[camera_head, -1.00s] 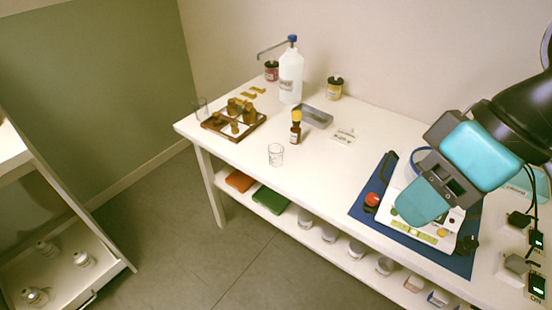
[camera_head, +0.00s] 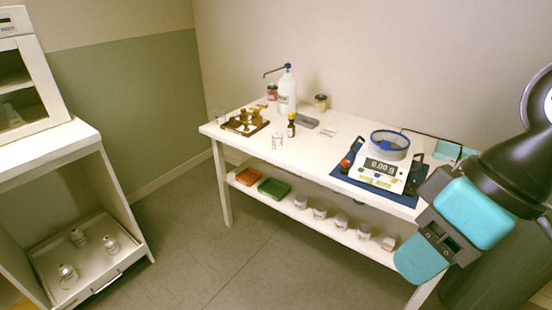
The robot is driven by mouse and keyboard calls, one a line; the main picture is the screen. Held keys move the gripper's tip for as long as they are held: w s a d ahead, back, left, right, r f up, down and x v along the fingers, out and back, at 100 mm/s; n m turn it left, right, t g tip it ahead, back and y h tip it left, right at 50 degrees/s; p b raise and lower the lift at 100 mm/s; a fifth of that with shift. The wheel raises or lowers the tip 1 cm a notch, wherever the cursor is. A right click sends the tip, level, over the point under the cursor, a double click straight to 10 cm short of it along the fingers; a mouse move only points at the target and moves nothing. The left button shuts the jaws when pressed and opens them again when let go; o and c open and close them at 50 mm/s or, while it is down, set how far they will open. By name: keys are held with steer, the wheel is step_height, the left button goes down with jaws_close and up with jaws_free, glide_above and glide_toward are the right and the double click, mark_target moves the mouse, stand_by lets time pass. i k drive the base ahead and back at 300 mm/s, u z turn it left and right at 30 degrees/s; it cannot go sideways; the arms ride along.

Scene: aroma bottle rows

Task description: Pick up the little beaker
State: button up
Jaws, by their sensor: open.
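A small clear glass beaker (camera_head: 277,141) stands upright near the front edge of the white table (camera_head: 315,155). A second clear glass vessel (camera_head: 220,116) stands at the table's left end, behind the wooden rack; I cannot tell which is the smaller. My gripper (camera_head: 436,245), with teal and dark parts, is at the lower right, in front of the table's right end. It is open, well away from both glasses, and its fingertips are hard to make out.
A scale (camera_head: 381,175) sits right. A cabinet (camera_head: 40,160) stands left; floor between is clear.

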mark_target(277, 139)
steer(key=u, duration=0.65)
steer(key=i, duration=0.4)
steer(key=u, duration=1)
steer(key=i, duration=1.3)
steer(key=z, duration=0.9)
steer(key=i, duration=0.65)
steer(key=z, duration=0.75)
